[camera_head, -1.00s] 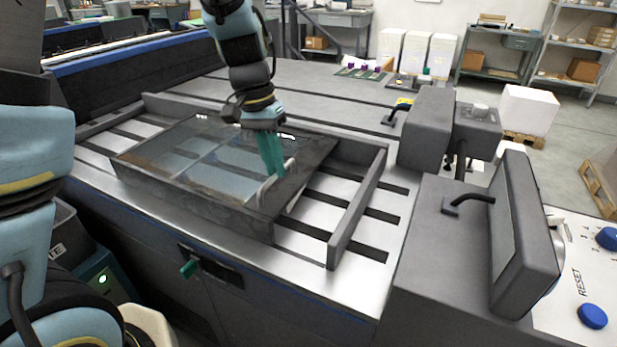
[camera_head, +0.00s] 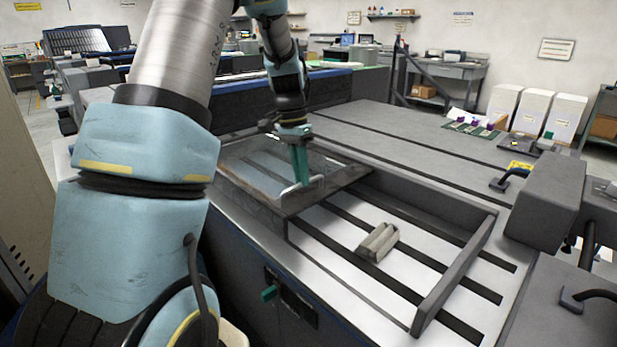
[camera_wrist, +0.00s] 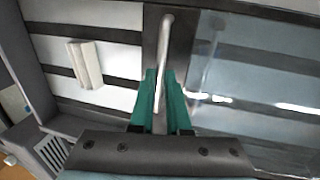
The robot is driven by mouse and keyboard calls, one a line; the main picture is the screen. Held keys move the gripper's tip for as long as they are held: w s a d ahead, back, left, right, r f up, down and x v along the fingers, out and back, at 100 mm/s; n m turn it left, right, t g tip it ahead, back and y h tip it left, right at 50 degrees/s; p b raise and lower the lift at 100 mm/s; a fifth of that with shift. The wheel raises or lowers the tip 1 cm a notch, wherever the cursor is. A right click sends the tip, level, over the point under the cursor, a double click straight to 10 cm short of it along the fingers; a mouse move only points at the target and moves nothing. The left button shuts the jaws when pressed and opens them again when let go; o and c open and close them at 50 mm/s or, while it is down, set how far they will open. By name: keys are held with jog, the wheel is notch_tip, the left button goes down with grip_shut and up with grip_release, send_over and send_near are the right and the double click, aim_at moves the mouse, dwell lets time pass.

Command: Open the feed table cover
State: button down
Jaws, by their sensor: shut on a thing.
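The feed table cover (camera_head: 262,168) is a dark-framed, see-through panel lying over the left part of the feed table (camera_head: 345,262). Its right edge carries a light bar handle (camera_head: 316,179), which also shows in the wrist view (camera_wrist: 166,40). My gripper (camera_head: 301,181) has teal fingers and is shut on this handle. In the wrist view my fingers (camera_wrist: 158,95) close around the handle's near end, with the clear panel to their right. The right part of the feed table is uncovered, with slotted metal strips in view.
A pale ribbed block (camera_head: 379,242) lies on the uncovered slats and also shows in the wrist view (camera_wrist: 86,64). A raised grey rail (camera_head: 455,272) bounds the table's right side. A teal-knobbed latch (camera_head: 270,292) sits on the front face. A grey housing (camera_head: 545,208) stands at right.

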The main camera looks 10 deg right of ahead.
jog(key=c, duration=0.9)
grip_release()
jog(key=shift+r, duration=0.1)
jog(key=r, duration=0.3)
jog(key=w+r+b, duration=0.1)
jog(key=r, duration=0.3)
jog(key=a+r, duration=0.1)
jog(key=r, duration=0.2)
jog(key=shift+w+r, duration=0.25)
jog(key=shift+w, duration=0.15)
jog(key=s+a+f+n+t, duration=0.1)
jog(key=s+a+f+n, duration=0.2)
jog(key=s+a, duration=0.2)
jog(key=s+a+f+n+t, duration=0.1)
jog(key=s+a+f+n, duration=0.2)
jog(key=s+a, duration=0.3)
jog(key=s+a+f+n+t+y+p, duration=0.1)
jog(key=s+a+f+n, duration=0.3)
jog(key=s+a, duration=0.1)
jog(key=shift+s+a+f, duration=0.1)
jog(key=shift+s+a, duration=0.3)
jog(key=shift+a, duration=0.1)
